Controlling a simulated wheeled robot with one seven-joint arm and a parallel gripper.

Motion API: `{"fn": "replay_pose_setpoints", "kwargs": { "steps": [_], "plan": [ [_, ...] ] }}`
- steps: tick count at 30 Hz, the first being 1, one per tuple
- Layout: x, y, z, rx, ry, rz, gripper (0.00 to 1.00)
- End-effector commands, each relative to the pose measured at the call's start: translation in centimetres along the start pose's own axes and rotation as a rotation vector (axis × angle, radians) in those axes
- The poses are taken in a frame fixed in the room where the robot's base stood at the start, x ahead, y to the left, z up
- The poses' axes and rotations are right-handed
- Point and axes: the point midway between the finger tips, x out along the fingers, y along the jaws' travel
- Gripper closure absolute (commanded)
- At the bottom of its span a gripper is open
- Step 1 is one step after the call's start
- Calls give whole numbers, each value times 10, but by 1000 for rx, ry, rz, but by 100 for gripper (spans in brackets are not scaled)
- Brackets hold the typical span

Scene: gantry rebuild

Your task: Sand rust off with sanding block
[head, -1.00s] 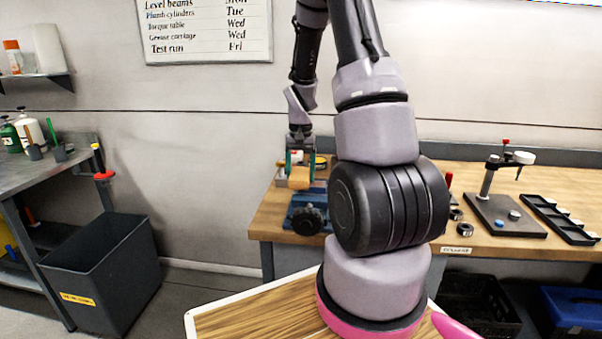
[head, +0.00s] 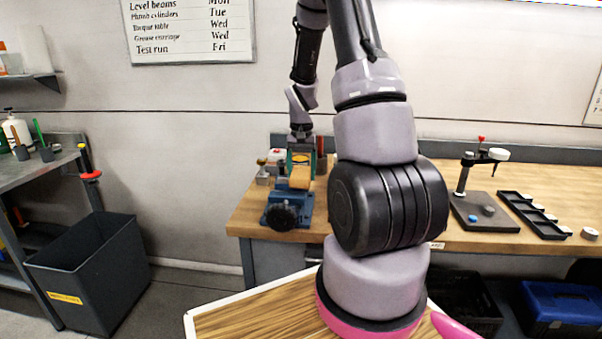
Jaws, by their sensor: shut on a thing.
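My gripper (head: 301,160) hangs over the left end of the wooden workbench, pointing down, with teal fingers. It is shut on a tan-orange block (head: 300,178), which looks like the sanding block. A blue vise (head: 277,214) with a dark round knob stands at the bench's front left edge, just below and around the block in the picture. I cannot tell whether the block touches the vise or anything in it. No rusty part can be made out; my gripper and the block hide what lies behind them.
My arm hides the middle of the workbench (head: 445,220). A dial stand (head: 482,210) and a black compartment tray (head: 533,215) stand on its right. Small items sit behind the vise. A dark bin (head: 88,262) stands on the floor at left, beside a grey shelf table.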

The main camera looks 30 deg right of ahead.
Motion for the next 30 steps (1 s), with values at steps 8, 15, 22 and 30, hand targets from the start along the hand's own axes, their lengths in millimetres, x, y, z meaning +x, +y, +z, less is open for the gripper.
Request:
{"fn": "replay_pose_setpoints", "kwargs": {
  "steps": [8,15,22,30],
  "plan": [
    [-32,-2,1,0,2,-1,87],
    [-53,-5,2,0,2,0,87],
    [-74,-7,4,1,2,-1,87],
    [-81,-7,5,2,0,0,87]
  ]
}}
